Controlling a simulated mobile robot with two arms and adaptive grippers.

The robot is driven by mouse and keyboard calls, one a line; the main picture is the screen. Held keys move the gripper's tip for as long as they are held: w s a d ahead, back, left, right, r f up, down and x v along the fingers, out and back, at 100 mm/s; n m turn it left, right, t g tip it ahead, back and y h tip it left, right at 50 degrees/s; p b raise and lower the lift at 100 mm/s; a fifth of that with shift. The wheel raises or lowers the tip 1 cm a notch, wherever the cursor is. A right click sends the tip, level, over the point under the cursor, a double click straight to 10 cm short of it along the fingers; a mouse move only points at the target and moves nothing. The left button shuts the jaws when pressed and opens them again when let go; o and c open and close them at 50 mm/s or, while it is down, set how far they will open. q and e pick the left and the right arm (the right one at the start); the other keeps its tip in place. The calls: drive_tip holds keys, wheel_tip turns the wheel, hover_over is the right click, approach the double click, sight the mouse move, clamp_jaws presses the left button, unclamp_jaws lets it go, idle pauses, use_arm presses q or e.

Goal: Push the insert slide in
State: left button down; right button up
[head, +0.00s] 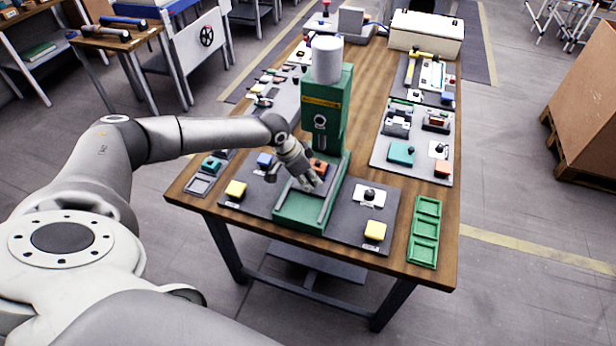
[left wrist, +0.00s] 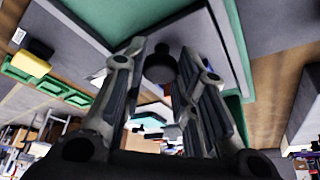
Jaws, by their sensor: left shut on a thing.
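The green press (head: 327,110) with a white cylinder on top stands on a dark mat (head: 258,203) on the wooden table. Its green insert slide (head: 300,211) lies between dark rails and sticks out at the front of the press. My left gripper (head: 311,184) reaches down over the slide from the left. In the left wrist view its fingers (left wrist: 162,54) are on both sides of a dark round knob (left wrist: 159,69) and shut on it. The fingers hide the knob in the head view. An orange block (head: 319,168) shows behind the fingers. My right gripper is not in view.
Yellow buttons (head: 375,231) and (head: 235,189) sit at both front ends of the mat. A green tray (head: 425,231) with empty compartments lies at the right front. Panels with parts (head: 414,142) fill the right side. The slide's front end has open room.

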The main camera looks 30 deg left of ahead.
sight(315, 169)
use_arm(q)
drive_tip(key=shift+w+a+f+b, duration=0.1)
drive_tip(key=shift+w+f+b, duration=0.05)
drive_tip(key=shift+w+b, duration=0.15)
drive_tip(key=w+b, duration=0.2)
drive_tip(key=w, duration=0.1)
drive_tip(key=shift+w+a, duration=0.2)
drive_tip(key=shift+a, duration=0.2)
drive_tip(key=shift+w, duration=0.15)
drive_tip(key=shift+r, duration=0.3)
drive_tip(key=c, duration=1.4)
unclamp_jaws()
drive_tip(key=shift+w+a, duration=0.1)
drive_tip(key=shift+c, duration=0.2)
drive_tip(key=shift+f, duration=0.1)
drive_tip(key=v, duration=1.2)
